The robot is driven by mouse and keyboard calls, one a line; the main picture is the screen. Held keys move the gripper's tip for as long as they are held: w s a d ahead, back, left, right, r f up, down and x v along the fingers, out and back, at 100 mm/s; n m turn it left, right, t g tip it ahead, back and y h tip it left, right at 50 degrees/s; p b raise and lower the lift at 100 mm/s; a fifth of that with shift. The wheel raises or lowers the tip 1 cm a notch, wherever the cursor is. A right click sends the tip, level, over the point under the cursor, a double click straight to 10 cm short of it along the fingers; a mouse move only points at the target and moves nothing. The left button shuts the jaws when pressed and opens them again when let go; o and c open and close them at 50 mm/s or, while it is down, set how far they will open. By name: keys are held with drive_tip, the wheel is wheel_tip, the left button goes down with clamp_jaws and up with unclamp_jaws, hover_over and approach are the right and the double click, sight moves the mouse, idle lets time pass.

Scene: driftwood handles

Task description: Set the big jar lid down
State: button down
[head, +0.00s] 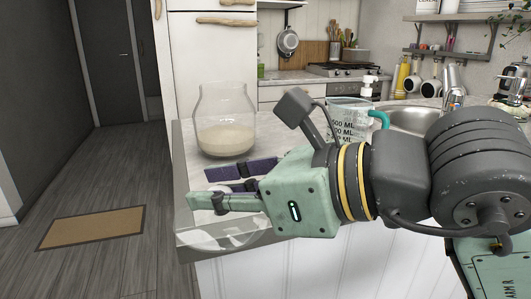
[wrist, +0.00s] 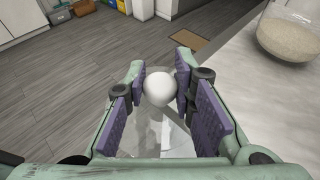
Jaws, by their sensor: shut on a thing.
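The big jar lid (head: 222,240) is clear glass with a round white knob (wrist: 160,88). My gripper (head: 207,187) is shut on the knob, which sits between the purple finger pads in the wrist view (wrist: 160,92). The glass disc hangs below the fingers, at the counter's near left corner. In the wrist view, floor shows past the knob and the counter lies to the right. I cannot tell whether the disc touches the counter. The fingers hide part of the lid.
An open glass jar (head: 225,125) with pale grainy contents stands on the counter (head: 186,150) behind my gripper. A measuring jug (head: 350,118) stands behind my arm, near the sink (head: 408,120). A brown mat (head: 92,227) lies on the floor at left.

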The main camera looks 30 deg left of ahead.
drive_tip(key=w+a+p, duration=0.1)
drive_tip(key=w+a, duration=0.1)
drive_tip(key=w, duration=0.2)
drive_tip(key=w+a+f, duration=0.1)
drive_tip(key=w+a, duration=0.1)
drive_tip(key=w, duration=0.2)
drive_tip(key=w+a+p, duration=0.1)
drive_tip(key=w+a, duration=0.2)
drive_tip(key=w, duration=0.2)
drive_tip(key=shift+f+p, duration=0.15)
drive_tip(key=shift+p, duration=0.2)
drive_tip(key=shift+w+f, duration=0.15)
drive_tip(key=shift+f, duration=1.65)
drive_tip(key=shift+f, duration=0.15)
drive_tip(key=c, duration=1.4)
unclamp_jaws()
drive_tip(key=shift+o, duration=0.2)
drive_tip(key=v, duration=0.6)
drive_tip(key=b+v, duration=0.1)
drive_tip(key=v, duration=0.5)
drive_tip(key=shift+r, duration=0.25)
